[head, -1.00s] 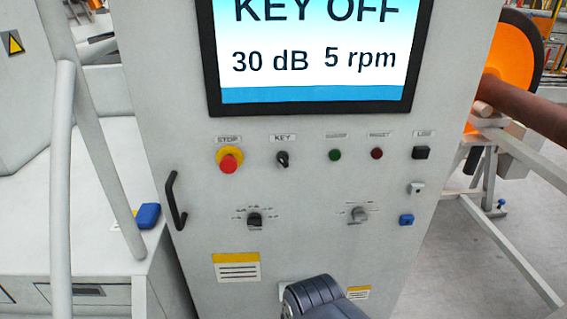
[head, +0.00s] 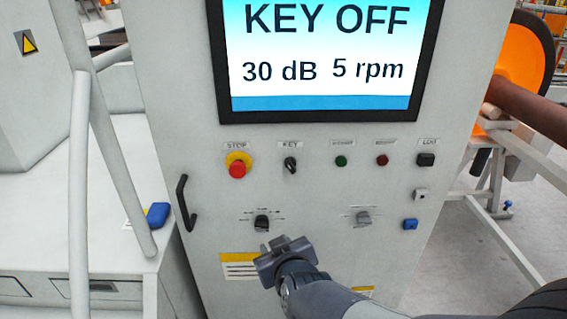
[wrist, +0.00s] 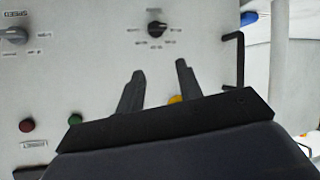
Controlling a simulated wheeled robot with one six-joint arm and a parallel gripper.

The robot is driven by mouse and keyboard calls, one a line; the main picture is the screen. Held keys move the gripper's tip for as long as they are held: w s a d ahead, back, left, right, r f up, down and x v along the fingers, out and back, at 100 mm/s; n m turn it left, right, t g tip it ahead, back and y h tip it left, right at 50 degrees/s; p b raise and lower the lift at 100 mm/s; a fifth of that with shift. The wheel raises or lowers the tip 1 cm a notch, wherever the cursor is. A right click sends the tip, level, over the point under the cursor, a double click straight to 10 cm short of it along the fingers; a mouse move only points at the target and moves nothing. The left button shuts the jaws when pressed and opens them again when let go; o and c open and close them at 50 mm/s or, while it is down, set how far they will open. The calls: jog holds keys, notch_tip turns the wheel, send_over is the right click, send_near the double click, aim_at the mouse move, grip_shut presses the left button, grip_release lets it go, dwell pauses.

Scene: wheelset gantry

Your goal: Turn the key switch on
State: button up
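The key switch (head: 290,165) is a small black knob under the KEY label on the grey cabinet front. The screen (head: 325,60) above it reads "KEY OFF", "30 dB" and "5 rpm". My gripper (head: 274,244) is in front of the panel, below the key switch and close to the left rotary knob (head: 261,223) in the picture. In the wrist view, my gripper's two fingers (wrist: 160,70) stand apart with nothing between them. The left rotary knob (wrist: 157,28) shows beyond the fingertips there. The key switch is not visible in the wrist view.
The red stop button (head: 237,168) is left of the key switch; the green (head: 341,160) and red (head: 382,160) buttons are right of it. A black handle (head: 186,203) sticks out at the cabinet's left edge. Another rotary knob (head: 363,218) is lower right.

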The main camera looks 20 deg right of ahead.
aim_at(291, 169)
jog(key=w+d+r+t+h+p, duration=0.25)
jog(key=d+r+t+h, duration=0.2)
jog(key=r, duration=0.45)
jog(key=shift+n+h, duration=0.35)
jog(key=shift+n, duration=0.05)
jog(key=x, duration=0.3)
jog(key=p+x, duration=0.1)
jog(key=x, duration=0.7)
jog(key=shift+s+d, duration=0.15)
jog(key=shift+d, duration=0.2)
grip_shut()
